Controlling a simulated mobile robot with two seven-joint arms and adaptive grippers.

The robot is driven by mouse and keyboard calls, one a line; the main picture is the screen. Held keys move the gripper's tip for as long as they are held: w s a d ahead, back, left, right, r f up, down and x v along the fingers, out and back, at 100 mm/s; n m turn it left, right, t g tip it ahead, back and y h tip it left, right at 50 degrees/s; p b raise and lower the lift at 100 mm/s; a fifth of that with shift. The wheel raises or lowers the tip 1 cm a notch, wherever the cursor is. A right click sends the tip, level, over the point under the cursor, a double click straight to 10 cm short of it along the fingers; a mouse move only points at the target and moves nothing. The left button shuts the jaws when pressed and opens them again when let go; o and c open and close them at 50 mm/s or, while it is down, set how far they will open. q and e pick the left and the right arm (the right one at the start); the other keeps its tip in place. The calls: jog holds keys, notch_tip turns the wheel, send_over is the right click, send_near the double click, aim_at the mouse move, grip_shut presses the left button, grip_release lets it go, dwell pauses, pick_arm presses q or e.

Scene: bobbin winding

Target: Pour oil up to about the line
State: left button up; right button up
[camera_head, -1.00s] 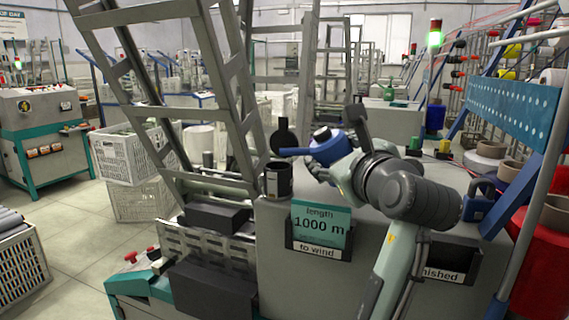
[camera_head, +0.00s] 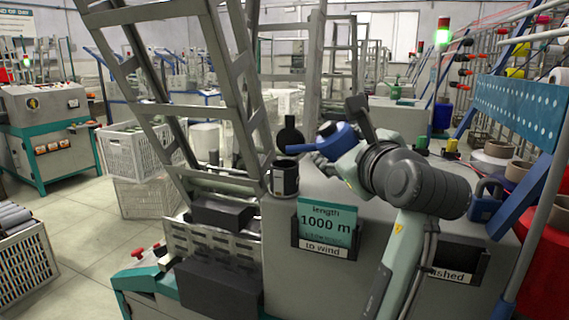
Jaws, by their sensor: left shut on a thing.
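A blue oil can (camera_head: 338,141) is held in the air with its spout pointing left. The spout's tip is just above the open mouth of a dark cup (camera_head: 284,180). The cup stands upright on the grey machine top and has a pale patch on its front. I cannot make out a line or an oil level in it, and no stream of oil shows. My left gripper (camera_head: 347,160) is shut on the can from the right, its fingers partly hidden. My right gripper is not in view.
A dark round paddle shape (camera_head: 290,135) stands behind the cup. A green "1000 m" card (camera_head: 325,228) sits in a holder on the machine front. Another blue can-like object (camera_head: 486,200) stands at right. A slanted grey frame (camera_head: 200,120) rises at left.

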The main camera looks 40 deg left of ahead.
pick_arm(q)
jog(key=shift+r+n, duration=0.5)
jog(key=shift+n, duration=0.1)
dwell(0.9)
jog(key=shift+s+r, duration=0.1)
jog(key=shift+r, duration=0.1)
dwell(0.6)
jog(key=shift+a, duration=0.1)
dwell(1.0)
dwell(1.1)
jog(key=shift+f+m, duration=0.9)
jog(key=shift+m, duration=0.1)
